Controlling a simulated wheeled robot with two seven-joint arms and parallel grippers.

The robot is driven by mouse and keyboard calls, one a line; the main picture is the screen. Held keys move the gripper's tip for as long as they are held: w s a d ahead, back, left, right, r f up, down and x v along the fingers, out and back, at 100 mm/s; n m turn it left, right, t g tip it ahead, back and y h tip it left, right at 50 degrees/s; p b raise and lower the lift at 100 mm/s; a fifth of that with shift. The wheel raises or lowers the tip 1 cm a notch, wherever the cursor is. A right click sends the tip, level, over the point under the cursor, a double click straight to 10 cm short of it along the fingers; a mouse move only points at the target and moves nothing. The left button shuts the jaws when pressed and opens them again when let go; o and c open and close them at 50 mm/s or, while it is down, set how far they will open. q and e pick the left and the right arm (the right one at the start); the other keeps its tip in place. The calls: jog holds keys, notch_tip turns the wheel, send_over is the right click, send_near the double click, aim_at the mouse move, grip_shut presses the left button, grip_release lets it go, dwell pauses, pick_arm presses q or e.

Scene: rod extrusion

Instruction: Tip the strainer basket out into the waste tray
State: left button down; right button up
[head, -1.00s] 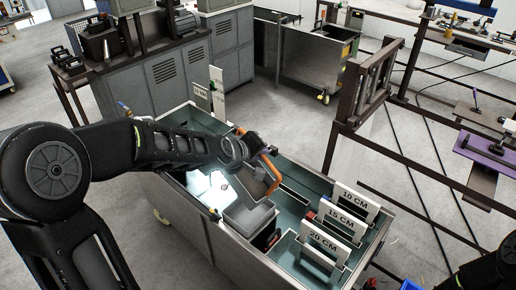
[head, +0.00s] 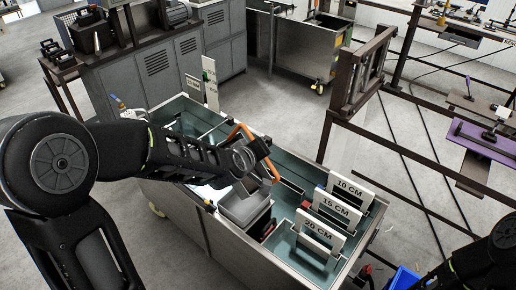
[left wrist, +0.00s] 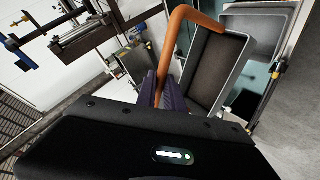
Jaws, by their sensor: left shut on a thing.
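The strainer basket (left wrist: 217,72) is a grey-rimmed box with a dark inside and an orange handle (left wrist: 180,35). My left gripper (left wrist: 168,95) is shut on the handle. In the head view the handle (head: 263,146) shows above my left gripper (head: 254,158), and the arm mostly hides the basket. The basket looks tilted in the left wrist view. A grey open tray (head: 242,208), likely the waste tray, stands in the tank just below the gripper. I cannot tell whether anything is in the basket. Only part of my right arm shows at the lower right, without its gripper.
The steel tank (head: 268,262) has teal inner walls and several compartments. Upright signs stand at its right: 10 CM (head: 350,188), 15 CM (head: 335,206) and 20 CM (head: 318,229). A brown frame (head: 358,80) rises behind. A blue bin (head: 404,279) sits at the lower right.

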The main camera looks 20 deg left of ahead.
aim_at(265, 161)
pick_arm(q)
jog(key=shift+s+d+f, duration=0.2)
jog(key=shift+d+f, duration=0.25)
jog(key=shift+d, duration=0.05)
jog(key=shift+s+d+f+m+t+y+b, duration=0.3)
jog(key=shift+d+f+m+t+y+b, duration=0.2)
jog(key=shift+d+t+y, duration=0.15)
jog(key=shift+a, duration=0.1)
jog(key=shift+s+d+f+m+y+b, duration=0.15)
jog(key=shift+d+f+m+b, duration=0.1)
jog(key=shift+f+b, duration=0.2)
jog(key=shift+s+d+f+m+y+b, duration=0.1)
jog(key=shift+d+f+m+b, duration=0.1)
jog(key=shift+f+b, duration=0.2)
jog(key=shift+s+d+f+t+b, duration=0.1)
jog(key=shift+d+f+t+b, duration=0.25)
jog(key=shift+b, duration=0.25)
jog(key=shift+y, duration=0.3)
jog(key=shift+s, duration=0.1)
